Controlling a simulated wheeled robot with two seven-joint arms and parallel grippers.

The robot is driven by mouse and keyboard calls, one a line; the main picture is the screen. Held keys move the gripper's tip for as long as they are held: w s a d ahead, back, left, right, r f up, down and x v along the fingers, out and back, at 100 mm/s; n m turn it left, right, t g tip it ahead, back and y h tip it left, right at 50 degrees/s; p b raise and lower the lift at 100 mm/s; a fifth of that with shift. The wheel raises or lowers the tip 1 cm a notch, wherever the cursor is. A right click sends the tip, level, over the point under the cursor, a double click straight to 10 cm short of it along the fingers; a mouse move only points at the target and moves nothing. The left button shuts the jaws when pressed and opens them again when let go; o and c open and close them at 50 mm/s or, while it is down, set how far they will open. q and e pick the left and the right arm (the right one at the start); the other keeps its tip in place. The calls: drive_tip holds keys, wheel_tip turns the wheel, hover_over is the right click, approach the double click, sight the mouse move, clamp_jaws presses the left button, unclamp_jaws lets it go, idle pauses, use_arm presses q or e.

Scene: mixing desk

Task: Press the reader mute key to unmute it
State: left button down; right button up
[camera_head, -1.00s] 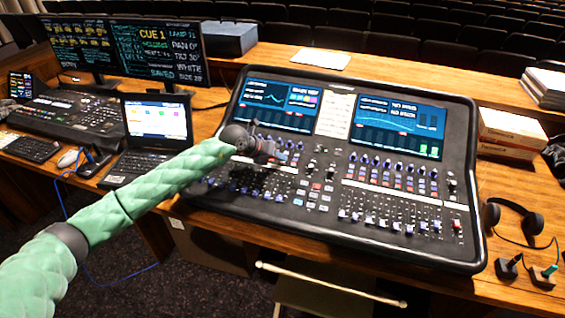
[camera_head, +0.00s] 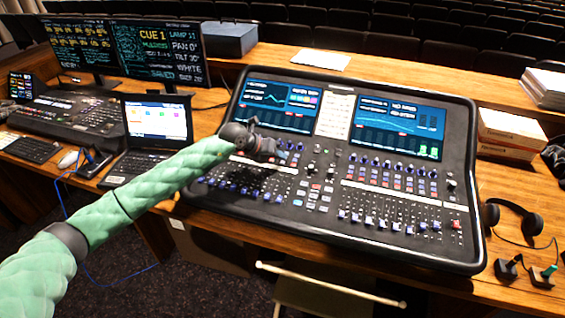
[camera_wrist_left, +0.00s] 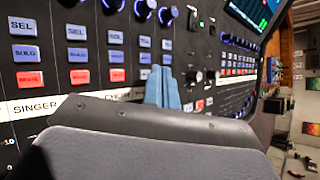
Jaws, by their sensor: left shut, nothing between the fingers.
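The mixing desk (camera_head: 330,225) stands on the wooden table, with two lit screens along its top. My left gripper (camera_head: 284,156) is over the left half of its key and fader area. In the left wrist view its blue-grey fingertips (camera_wrist_left: 160,86) are together and empty, in front of the key rows. A label strip below reads SINGER (camera_wrist_left: 35,106); a further label is mostly hidden by my gripper body. I cannot make out a reader label or tell whether the fingertips touch a key.
Rotary knobs (camera_wrist_left: 168,15) sit above the key rows. A laptop (camera_head: 157,120) and a lighting console (camera_head: 75,118) stand left of the desk. Headphones (camera_head: 530,223) and boxes (camera_head: 510,130) lie to the right. Seat rows are behind.

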sight(279, 166)
use_arm(q)
drive_tip(key=shift+s+r+p, duration=0.15)
drive_tip(key=shift+r+p, duration=0.35)
drive_tip(key=shift+r, duration=0.75)
drive_tip(key=shift+s+r+p, duration=0.1)
drive_tip(key=shift+r+p, duration=0.4)
drive_tip(key=shift+r, duration=0.75)
